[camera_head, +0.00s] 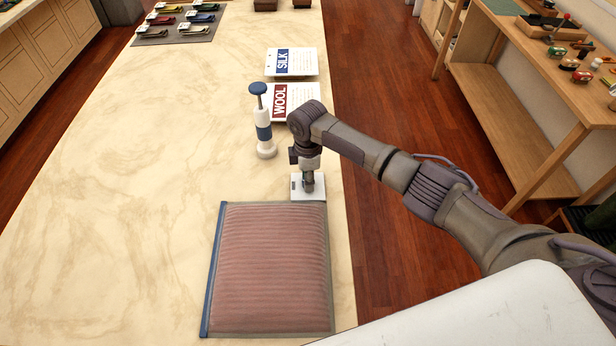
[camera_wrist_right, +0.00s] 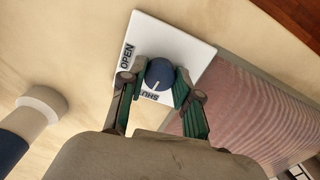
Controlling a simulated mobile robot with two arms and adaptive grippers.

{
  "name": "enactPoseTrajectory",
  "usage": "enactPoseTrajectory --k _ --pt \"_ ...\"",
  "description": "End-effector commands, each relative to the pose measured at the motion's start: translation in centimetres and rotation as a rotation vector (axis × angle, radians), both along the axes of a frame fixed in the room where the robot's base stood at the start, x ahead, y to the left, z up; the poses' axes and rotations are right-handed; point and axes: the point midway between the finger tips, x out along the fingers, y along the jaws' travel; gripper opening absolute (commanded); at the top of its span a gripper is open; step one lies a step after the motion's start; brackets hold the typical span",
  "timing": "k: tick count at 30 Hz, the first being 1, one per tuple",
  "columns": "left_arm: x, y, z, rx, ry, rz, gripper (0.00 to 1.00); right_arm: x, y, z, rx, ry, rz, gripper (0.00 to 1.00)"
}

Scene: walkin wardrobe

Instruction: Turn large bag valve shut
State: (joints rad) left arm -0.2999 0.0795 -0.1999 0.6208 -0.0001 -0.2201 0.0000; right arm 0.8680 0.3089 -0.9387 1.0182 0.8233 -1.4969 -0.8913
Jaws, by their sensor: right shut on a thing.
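The large bag (camera_head: 270,268) lies flat on the table, with a ribbed pinkish content inside and a blue edge strip on its left side. Its valve is a round dark blue knob (camera_wrist_right: 159,73) with a pale pointer line, on a white plate (camera_wrist_right: 190,45) marked OPEN and SHUT. The pointer line is directed toward the SHUT lettering. In the head view the plate (camera_head: 297,192) sits at the bag's far right corner. My right gripper (camera_wrist_right: 157,85) is over the plate, its green-padded fingers shut on the knob from both sides. My left gripper is not in view.
A white and blue hand pump (camera_head: 263,125) stands upright on the table (camera_head: 130,200) just left of my right gripper. SILK (camera_head: 291,62) and WOOL (camera_head: 292,102) cards lie behind. A wooden workbench (camera_head: 520,80) stands at right across the floor.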

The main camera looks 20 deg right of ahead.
Motion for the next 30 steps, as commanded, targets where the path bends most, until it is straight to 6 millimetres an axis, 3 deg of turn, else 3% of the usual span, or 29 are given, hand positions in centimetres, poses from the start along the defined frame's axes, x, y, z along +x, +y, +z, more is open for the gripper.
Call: enactPoseTrajectory --k 9,24,25,29,30 --pt "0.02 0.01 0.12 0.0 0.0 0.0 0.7 0.08 0.1 0.09 0.003 -0.002 0.105 0.0" --pt "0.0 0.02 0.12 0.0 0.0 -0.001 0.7 0.06 0.09 0.08 0.002 -0.001 0.122 0.0" --pt "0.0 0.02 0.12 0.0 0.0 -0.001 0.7 0.05 0.09 0.08 0.002 -0.001 0.122 0.35" --pt "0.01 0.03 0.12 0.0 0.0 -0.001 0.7 0.04 0.08 0.07 0.002 -0.001 0.121 0.57" --pt "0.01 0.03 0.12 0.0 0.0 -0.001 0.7 0.03 0.08 0.06 0.002 -0.001 0.121 0.57"
